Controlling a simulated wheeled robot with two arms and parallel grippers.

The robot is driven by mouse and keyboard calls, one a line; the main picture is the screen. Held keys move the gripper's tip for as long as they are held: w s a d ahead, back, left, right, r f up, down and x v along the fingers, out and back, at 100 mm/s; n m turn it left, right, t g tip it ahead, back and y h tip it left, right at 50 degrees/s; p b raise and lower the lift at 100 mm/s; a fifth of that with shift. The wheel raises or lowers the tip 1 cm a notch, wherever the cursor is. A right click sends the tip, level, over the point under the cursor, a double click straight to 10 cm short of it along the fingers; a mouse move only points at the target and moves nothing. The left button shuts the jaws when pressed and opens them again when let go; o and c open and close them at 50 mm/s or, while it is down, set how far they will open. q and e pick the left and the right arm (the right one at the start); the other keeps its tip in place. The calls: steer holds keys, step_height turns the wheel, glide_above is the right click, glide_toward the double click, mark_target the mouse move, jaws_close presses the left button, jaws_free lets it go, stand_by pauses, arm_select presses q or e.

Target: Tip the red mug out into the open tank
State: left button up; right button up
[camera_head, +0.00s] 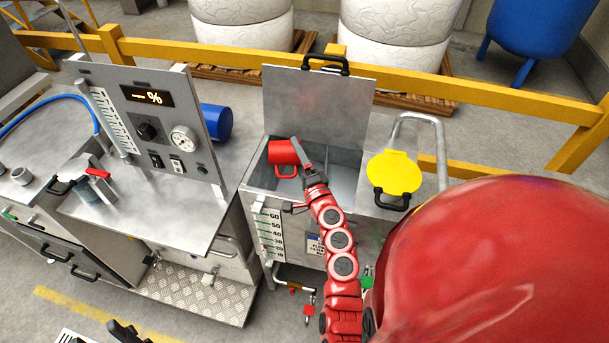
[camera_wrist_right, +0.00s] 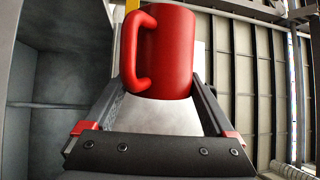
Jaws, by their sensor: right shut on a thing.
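My right gripper (camera_head: 308,162) is shut on the red mug (camera_head: 284,152) and holds it over the open tank (camera_head: 341,189). The mug lies tipped on its side, with its handle towards the lower side in the head view. In the right wrist view, the mug (camera_wrist_right: 172,52) sits between the two fingers of the gripper (camera_wrist_right: 160,108), handle to the left. The mug's inside is hidden, so I cannot tell whether anything is in it or running out. The tank's hinged lid (camera_head: 318,105) stands open behind the mug. My left gripper is not clearly visible.
A yellow round lid (camera_head: 394,173) sits right of the tank opening. A control panel (camera_head: 150,125) and a blue cylinder (camera_head: 216,122) stand to the left. A yellow rail (camera_head: 440,94) runs behind. My red body part (camera_head: 500,270) hides the lower right.

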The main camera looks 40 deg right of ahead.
steer(key=shift+s+b, duration=0.25)
steer(key=shift+b, duration=0.1)
steer(key=shift+w+d+m, duration=0.15)
steer(key=shift+m, duration=0.25)
steer(key=shift+b, duration=0.3)
steer(key=shift+s+r, duration=0.1)
steer(key=shift+s, duration=0.1)
steer(key=shift+w+d+m+b, duration=0.1)
steer(key=shift+m+b, duration=0.25)
steer(key=shift+m, duration=0.05)
steer(key=shift+b, duration=0.3)
steer(key=shift+d+m+t+h, duration=0.1)
steer(key=shift+m+t+h, duration=0.2)
steer(key=shift+m+h, duration=0.1)
steer(key=shift+s+b, duration=0.2)
steer(key=shift+b, duration=0.3)
steer(key=shift+d+m+h+b, duration=0.2)
steer(key=shift+m+h+b, duration=0.1)
steer(key=shift+m+b, duration=0.55)
